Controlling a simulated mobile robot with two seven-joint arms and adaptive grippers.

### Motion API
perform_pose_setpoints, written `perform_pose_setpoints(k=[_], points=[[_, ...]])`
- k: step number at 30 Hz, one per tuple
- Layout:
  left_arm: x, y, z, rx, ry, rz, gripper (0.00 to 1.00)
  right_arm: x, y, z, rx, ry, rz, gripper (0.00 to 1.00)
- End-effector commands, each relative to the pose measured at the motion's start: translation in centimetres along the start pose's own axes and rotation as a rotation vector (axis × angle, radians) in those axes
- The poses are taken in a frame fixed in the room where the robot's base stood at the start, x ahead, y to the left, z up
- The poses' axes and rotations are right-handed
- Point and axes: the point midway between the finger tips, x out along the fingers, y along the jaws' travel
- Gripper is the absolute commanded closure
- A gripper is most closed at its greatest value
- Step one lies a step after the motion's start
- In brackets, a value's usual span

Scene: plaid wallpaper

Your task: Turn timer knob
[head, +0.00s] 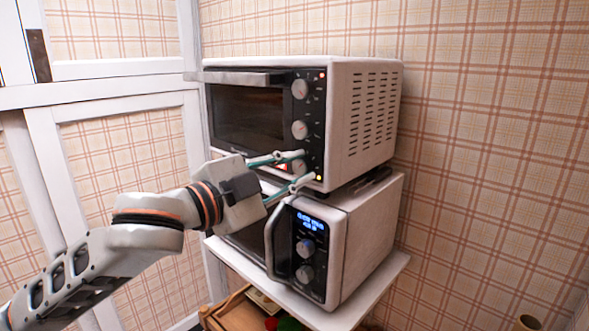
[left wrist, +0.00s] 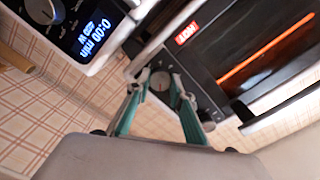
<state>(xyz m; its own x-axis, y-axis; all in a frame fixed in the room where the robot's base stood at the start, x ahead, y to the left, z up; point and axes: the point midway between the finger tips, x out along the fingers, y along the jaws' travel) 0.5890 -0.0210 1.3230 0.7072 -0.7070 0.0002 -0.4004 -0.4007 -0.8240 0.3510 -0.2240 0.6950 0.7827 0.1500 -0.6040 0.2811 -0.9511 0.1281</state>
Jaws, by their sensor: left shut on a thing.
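A white toaster oven (head: 372,75) with a dark front stands on top of a white microwave (head: 375,225). Its control panel has an upper knob (head: 300,89), a middle knob (head: 300,130) and a bottom knob (head: 298,166). My left gripper (head: 306,167) is at the bottom knob, its green fingers on either side of it. The left wrist view shows the fingertips (left wrist: 161,88) shut on this round grey knob (left wrist: 160,80). The knob is partly hidden by the fingers in the head view. I cannot read its marks. My right gripper is out of view.
The microwave's lit blue display (head: 311,222) and its handle (head: 277,240) lie just below my left gripper. The oven door handle (head: 243,77) juts out at upper left. A white shelf (head: 385,271) bears both appliances.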

Motion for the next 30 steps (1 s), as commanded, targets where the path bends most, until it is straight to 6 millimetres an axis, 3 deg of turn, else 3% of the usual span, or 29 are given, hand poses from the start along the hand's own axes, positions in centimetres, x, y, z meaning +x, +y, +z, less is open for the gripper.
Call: perform_pose_setpoints(k=[14,15,16,30], points=[[0.0,0.01,0.0,0.015,0.0,0.0,1.0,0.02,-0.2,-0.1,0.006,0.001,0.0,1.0],[0.0,0.01,0.0,0.014,0.0,0.0,0.71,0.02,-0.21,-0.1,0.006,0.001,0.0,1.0],[0.0,0.02,0.0,0.014,0.0,0.0,0.63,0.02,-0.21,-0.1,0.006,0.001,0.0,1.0],[-0.79,-0.03,0.1,0.014,-0.001,0.0,0.62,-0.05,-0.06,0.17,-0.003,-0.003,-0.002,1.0]])
